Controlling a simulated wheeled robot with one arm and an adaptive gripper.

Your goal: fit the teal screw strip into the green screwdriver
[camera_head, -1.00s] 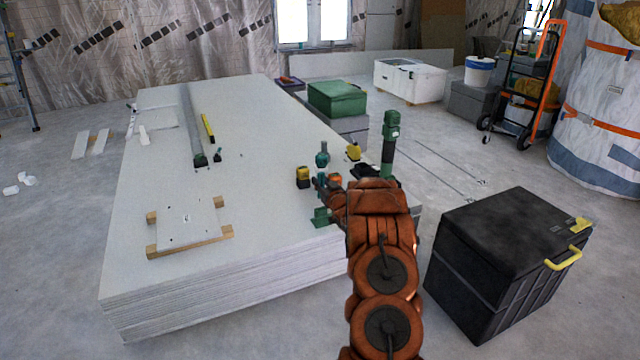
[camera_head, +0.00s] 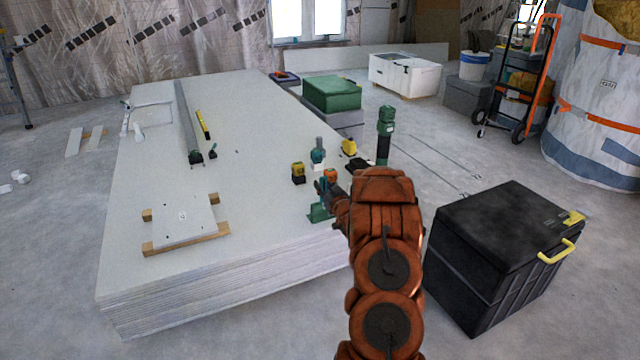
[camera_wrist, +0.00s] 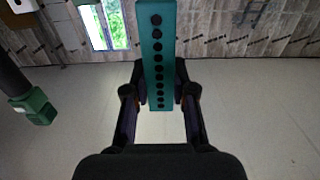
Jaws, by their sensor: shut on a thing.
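My gripper (camera_wrist: 160,98) is shut on the teal screw strip (camera_wrist: 158,58), a flat bar with a row of several dark screw heads, upright between the fingers. The strip's top runs out of the wrist view. In the head view my gripper (camera_head: 328,190) is over the near right corner of the panel stack, partly hidden by my orange arm. A tall green and black tool (camera_head: 384,145), which looks like the green screwdriver, stands upright behind my arm, its lower end hidden. A green and black part (camera_wrist: 38,106) also shows at the wrist view's left, apart from the strip.
A small green stand (camera_head: 319,213) is by my gripper on the panel stack (camera_head: 250,200). A yellow tool (camera_head: 298,172) and a teal tool (camera_head: 318,152) stand close by. A black case (camera_head: 500,250) is on the floor at right. The stack's middle is clear.

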